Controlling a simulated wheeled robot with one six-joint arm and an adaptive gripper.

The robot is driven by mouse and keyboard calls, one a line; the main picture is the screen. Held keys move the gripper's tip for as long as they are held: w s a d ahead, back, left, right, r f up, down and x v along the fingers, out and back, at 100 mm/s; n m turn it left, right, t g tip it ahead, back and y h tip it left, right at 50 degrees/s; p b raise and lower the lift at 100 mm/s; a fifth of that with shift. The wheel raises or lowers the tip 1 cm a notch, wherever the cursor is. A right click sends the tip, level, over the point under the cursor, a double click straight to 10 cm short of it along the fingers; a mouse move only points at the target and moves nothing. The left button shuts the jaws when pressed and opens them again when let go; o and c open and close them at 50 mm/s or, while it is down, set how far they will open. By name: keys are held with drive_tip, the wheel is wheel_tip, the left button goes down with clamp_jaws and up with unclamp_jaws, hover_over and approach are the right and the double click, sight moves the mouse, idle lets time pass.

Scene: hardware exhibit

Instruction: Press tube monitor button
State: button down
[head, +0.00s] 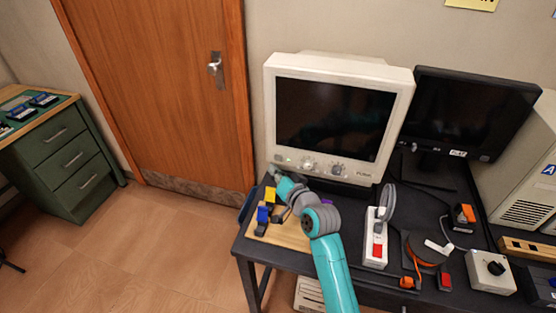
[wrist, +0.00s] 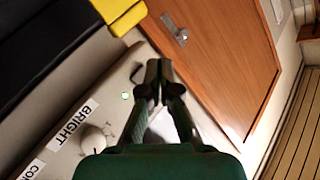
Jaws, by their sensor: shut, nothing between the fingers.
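The tube monitor (head: 404,82) is a beige CRT with a dark screen, standing at the back left of the dark table. Its lower front strip carries knobs, and a small green light or button (head: 290,159) shows at the left end. In the wrist view the round green button (wrist: 126,96) sits on the beige panel beside the BRIGHT label (wrist: 75,122) and a knob (wrist: 95,140). My gripper (wrist: 158,70) is shut and empty, its tips to the right of the green button in the picture. In the head view my gripper (head: 275,173) is at the monitor's lower left corner; contact cannot be told.
A black flat monitor (head: 470,110) stands to the right. A power strip (head: 376,245), an orange cable reel (head: 428,247) and a grey box with a knob (head: 491,272) lie on the table. A wooden board (head: 285,236) with coloured blocks lies under my arm. A door (head: 160,90) is behind.

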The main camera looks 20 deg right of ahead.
drive_tip(key=shift+s+a, duration=0.65)
drive_tip(key=shift+s, duration=0.25)
drive_tip(key=shift+s+a, duration=0.6)
drive_tip(key=shift+s, duration=0.25)
